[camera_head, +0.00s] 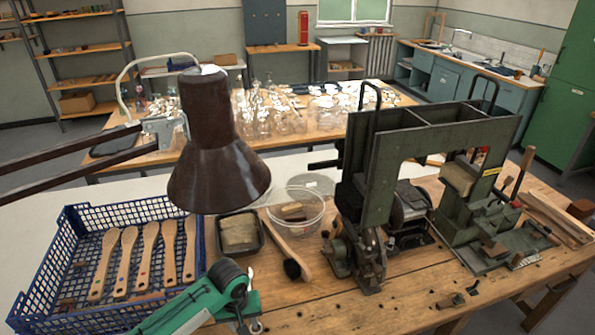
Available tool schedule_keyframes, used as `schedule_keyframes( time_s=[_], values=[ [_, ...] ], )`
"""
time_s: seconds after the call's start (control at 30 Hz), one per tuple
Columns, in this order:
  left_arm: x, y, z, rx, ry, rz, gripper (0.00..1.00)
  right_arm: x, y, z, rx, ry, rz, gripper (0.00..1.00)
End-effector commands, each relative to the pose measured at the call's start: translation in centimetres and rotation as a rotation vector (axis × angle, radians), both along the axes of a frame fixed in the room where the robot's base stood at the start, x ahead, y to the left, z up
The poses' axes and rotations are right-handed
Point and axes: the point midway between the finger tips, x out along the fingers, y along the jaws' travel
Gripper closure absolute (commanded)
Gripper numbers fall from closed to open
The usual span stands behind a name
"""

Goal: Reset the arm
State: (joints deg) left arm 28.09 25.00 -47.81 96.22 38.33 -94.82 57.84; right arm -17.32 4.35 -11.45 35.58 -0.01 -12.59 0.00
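A green tufting machine (385,165) stands upright at the right of the wooden bench (330,305). A blue mesh crate (75,225) at the left holds several wooden brush blanks (128,255) lying side by side. A wooden-handled brush (291,250) with a dark head lies between the crate and the machine.
A brown lamp (215,160) hangs over the bench on its jointed arm. A dark tray (240,232) and a clear bowl (295,210) sit beneath it. The bench's front middle is mostly clear.

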Motion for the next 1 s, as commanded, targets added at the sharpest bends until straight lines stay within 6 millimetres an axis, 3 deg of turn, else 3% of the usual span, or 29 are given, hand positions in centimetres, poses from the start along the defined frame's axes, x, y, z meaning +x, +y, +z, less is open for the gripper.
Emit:
schedule_keyframes(
  time_s=[0.37, 0.57, 0.77, 1.0],
  values=[
    [-4.8, -2.8, -0.3, -0.095, -0.057, -0.143, 0.60, 0.4, -0.2, 0.0, -0.002, -0.005, 0.001, 1.00],
    [-9.0, -3.6, 0.1, -0.156, -0.134, -0.237, 0.60, 0.0, -0.5, 0.0, -0.006, 0.002, 0.002, 1.00],
    [-13.3, -2.1, 1.2, -0.164, -0.222, -0.299, 0.60, 0.1, -0.6, 0.0, -0.007, -0.001, 0.002, 1.00],
    [-18.2, 2.2, 2.7, -0.089, -0.293, -0.332, 0.60, 0.1, -0.6, 0.0, -0.006, 0.000, 0.001, 1.00]
  ],
)
